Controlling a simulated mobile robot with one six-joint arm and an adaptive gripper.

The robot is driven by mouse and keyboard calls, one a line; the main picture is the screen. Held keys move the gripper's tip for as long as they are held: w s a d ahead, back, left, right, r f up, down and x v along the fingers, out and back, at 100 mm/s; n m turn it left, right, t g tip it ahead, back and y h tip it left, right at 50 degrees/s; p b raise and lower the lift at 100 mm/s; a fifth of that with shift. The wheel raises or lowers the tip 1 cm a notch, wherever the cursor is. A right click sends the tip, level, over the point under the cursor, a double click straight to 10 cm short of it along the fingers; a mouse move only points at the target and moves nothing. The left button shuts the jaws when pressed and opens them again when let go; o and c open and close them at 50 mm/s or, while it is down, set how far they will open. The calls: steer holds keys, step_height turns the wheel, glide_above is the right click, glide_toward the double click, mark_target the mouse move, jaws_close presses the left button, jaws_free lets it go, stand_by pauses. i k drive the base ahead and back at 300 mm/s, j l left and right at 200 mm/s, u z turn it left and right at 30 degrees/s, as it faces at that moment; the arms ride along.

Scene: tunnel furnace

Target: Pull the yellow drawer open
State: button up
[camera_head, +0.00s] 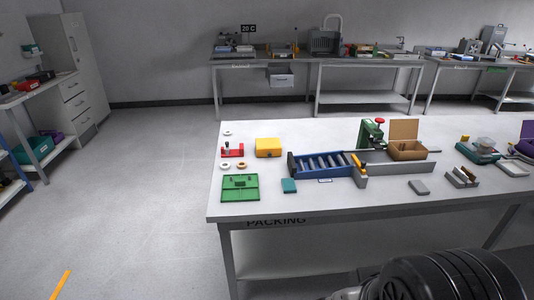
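A small yellow box-shaped unit (268,148), the only thing here that looks like the yellow drawer, stands on the grey packing table near its left back part. A small dark spot shows on its front; it is too small to tell if it is a handle. No part of it visibly sticks out, but I cannot tell for sure whether its drawer is shut. A black ribbed part of my arm shows at the bottom right, in front of the table and well apart from the yellow unit. My gripper's fingers are not in view.
On the table (300,205), a red tool holder (232,151) stands left of the yellow unit, a green tray (240,188) in front and a blue roller conveyor (320,164) to the right. An open cardboard box (407,150) stands further right. The floor left of the table is clear.

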mark_target(269, 152)
steer(key=i+j+u, duration=0.2)
steer(key=u, duration=0.15)
steer(key=i+j+u, duration=0.45)
steer(key=u, duration=0.25)
steer(key=i+j+u, duration=0.15)
steer(key=i, duration=0.35)
steer(key=i+j+u, duration=0.1)
steer(key=i, duration=0.35)
steer(key=i+z, duration=0.2)
steer(key=z, duration=0.25)
steer(key=i+z, duration=0.15)
steer(key=z, duration=0.3)
steer(key=i+j+z, duration=0.1)
steer(key=z, duration=0.35)
steer(key=i+j+z, duration=0.15)
steer(key=z, duration=0.3)
steer(key=i+j+z, duration=0.2)
steer(key=i+z, duration=0.15)
steer(key=z, duration=0.15)
steer(key=i+j+z, duration=0.3)
steer(key=z, duration=0.2)
